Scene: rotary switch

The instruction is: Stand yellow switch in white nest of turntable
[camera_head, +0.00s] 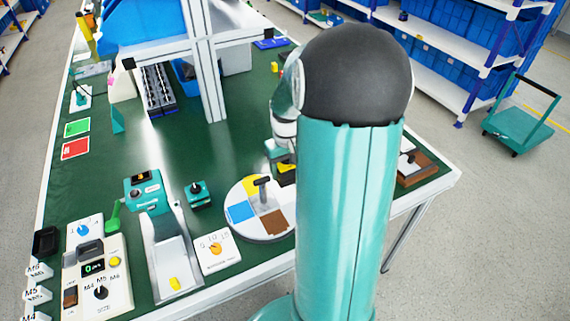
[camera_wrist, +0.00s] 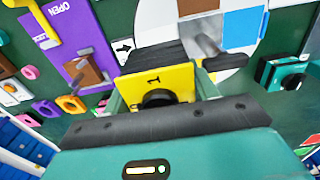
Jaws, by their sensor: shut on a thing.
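A yellow switch (camera_wrist: 183,78) with a dark round part and a "1" mark is held between the jaws of my gripper (camera_wrist: 160,90) in the wrist view. In the head view the yellow switch (camera_head: 287,168) shows only partly beside my arm, near the turntable's far right side. The turntable (camera_head: 236,191) is a round white disc with yellow, blue and brown sectors and a grey T-shaped handle (camera_head: 262,190). Its right part is hidden by my arm. In the wrist view the turntable (camera_wrist: 150,32) lies beyond the switch. I cannot make out the white nest clearly.
A plate with an orange knob (camera_head: 215,249), a silver chute (camera_head: 168,255) and a small teal box (camera_head: 198,193) stand left of the turntable. A brown block (camera_head: 418,170) is to the right. A purple panel (camera_wrist: 65,40) shows in the wrist view. The green table's middle is clear.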

